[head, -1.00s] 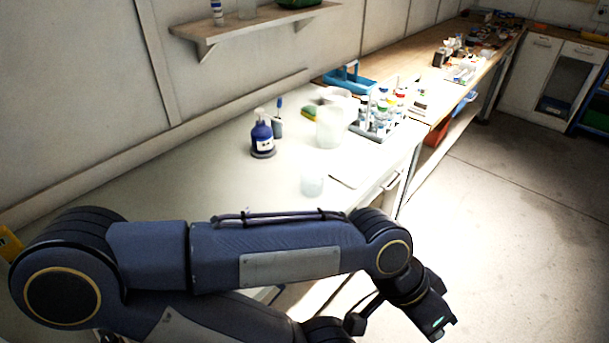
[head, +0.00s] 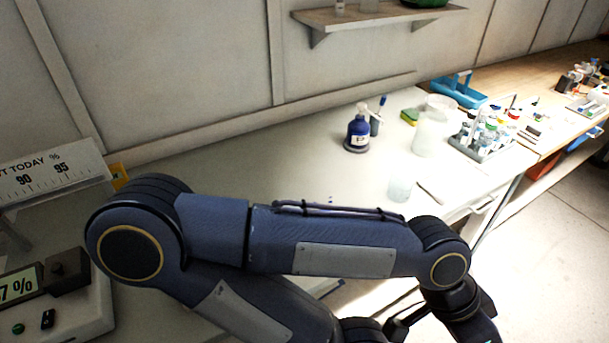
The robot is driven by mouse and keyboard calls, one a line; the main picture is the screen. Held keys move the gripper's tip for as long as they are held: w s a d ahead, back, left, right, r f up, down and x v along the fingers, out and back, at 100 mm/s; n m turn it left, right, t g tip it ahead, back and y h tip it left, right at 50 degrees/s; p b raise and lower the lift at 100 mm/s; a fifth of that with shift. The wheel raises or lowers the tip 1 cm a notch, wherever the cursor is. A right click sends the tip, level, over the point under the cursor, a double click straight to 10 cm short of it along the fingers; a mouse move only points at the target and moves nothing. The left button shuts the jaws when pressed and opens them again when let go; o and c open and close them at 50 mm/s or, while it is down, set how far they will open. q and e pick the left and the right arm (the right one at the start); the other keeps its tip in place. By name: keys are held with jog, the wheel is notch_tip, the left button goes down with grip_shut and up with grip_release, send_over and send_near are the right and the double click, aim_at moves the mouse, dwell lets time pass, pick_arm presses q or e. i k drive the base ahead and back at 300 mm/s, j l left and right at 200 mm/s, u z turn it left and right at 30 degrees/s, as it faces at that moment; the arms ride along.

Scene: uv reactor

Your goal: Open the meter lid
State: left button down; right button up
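A pale device that looks like the meter (head: 95,312) is at the lower left, cut off by the picture's edge. Its display (head: 18,287) reads "7 %". Beside the display is a dark block with a round knob (head: 68,272); I cannot tell whether this is the lid. My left arm lies folded across the foreground, its elbow just right of the meter. My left gripper (head: 470,325) is at the bottom right, far from the meter and cut off by the lower edge, so its fingertips are hidden. My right gripper is not in view.
A white scale sign (head: 50,178) with "90" and "95" stands behind the meter. A blue pump bottle (head: 357,133), a clear beaker (head: 400,189), a white jug (head: 430,137) and a rack of bottles (head: 485,140) stand on the pale bench. The bench is clear left of the bottle.

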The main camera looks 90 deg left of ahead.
aim_at(66, 272)
jog(key=u, duration=1.2)
jog(key=j+u, duration=0.1)
jog(key=u, duration=0.5)
jog(key=j+u, duration=0.1)
jog(key=u, duration=0.5)
jog(key=k+u, duration=0.1)
jog(key=u, duration=0.55)
jog(key=j+u, duration=0.1)
jog(key=u, duration=1.1)
jog(key=i+u, duration=0.1)
jog(key=u, duration=0.5)
jog(key=k+j+u, duration=0.1)
jog(key=u, duration=0.2)
jog(key=k+j+u, duration=0.1)
jog(key=u, duration=0.25)
jog(key=j, duration=0.1)
